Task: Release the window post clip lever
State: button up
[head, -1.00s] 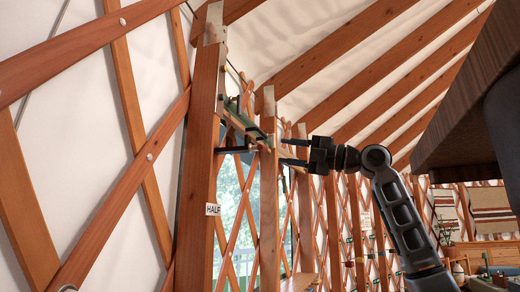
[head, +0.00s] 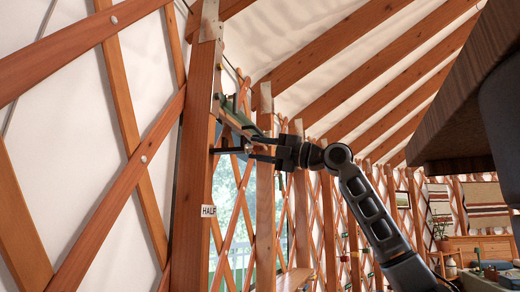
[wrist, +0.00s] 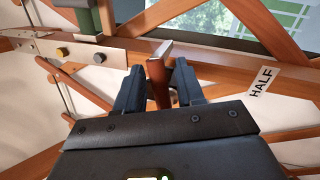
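The window post (head: 197,150) stands upright left of centre in the head view and lies sideways in the wrist view. A lever with a reddish-brown handle (wrist: 157,84) and a flat metal end (wrist: 162,50) shows at the post in the wrist view. My gripper (head: 254,149) is at the lever, its two dark fingers apart, one on each side of the handle. The handle lies between the fingers in the wrist view (wrist: 158,90); firm contact with either finger cannot be made out. In the head view a dark rod (head: 226,151) sticks out from the post towards my fingers.
A metal plate (wrist: 80,52) carries brass and black knobs. A green piece (head: 235,117) sits above the fingers. A dark wooden slab (head: 462,110) overhangs at right.

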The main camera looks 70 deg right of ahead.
grip_shut()
jog(key=shift+f, duration=0.15)
jog(key=shift+w+f+m+h+b, duration=0.1)
jog(key=shift+f+m+h+b, duration=0.2)
jog(key=shift+m+b, duration=0.45)
jog(key=shift+f+m+h, duration=0.15)
jog(key=shift+m+h, duration=0.25)
jog(key=shift+m, duration=0.85)
jog(key=shift+o, duration=0.6)
grip_release()
